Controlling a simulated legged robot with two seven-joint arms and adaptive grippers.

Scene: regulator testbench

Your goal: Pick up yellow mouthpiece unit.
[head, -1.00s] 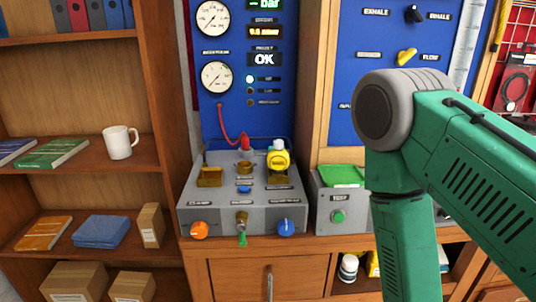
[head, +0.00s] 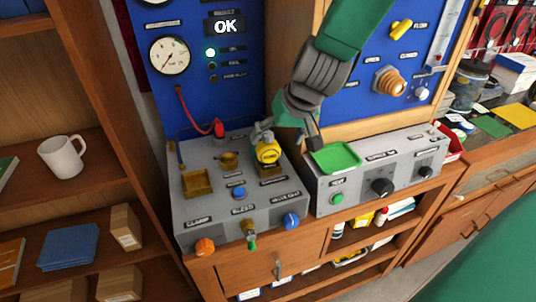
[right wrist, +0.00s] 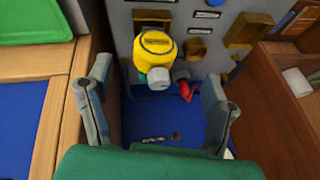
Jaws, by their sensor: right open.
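The yellow mouthpiece unit (head: 268,153) stands on the grey test bench box (head: 240,210), towards its back right. In the right wrist view the yellow unit (right wrist: 157,50) shows its round labelled yellow face and a pale grey knob-like end. My right gripper (head: 288,133) is close to it in the head view, with one finger partly in front of its top. In the right wrist view the right gripper (right wrist: 157,100) is open and empty, its fingers to either side of the unit's line. I cannot tell whether they touch it. My left gripper is not in view.
A red plug with a hose (head: 219,128) is close to the yellow unit. A brass fitting (head: 228,160) and an open brass holder (head: 197,183) are to its left. A second grey box with a green tray (head: 335,157) stands to the right. The blue panel is behind.

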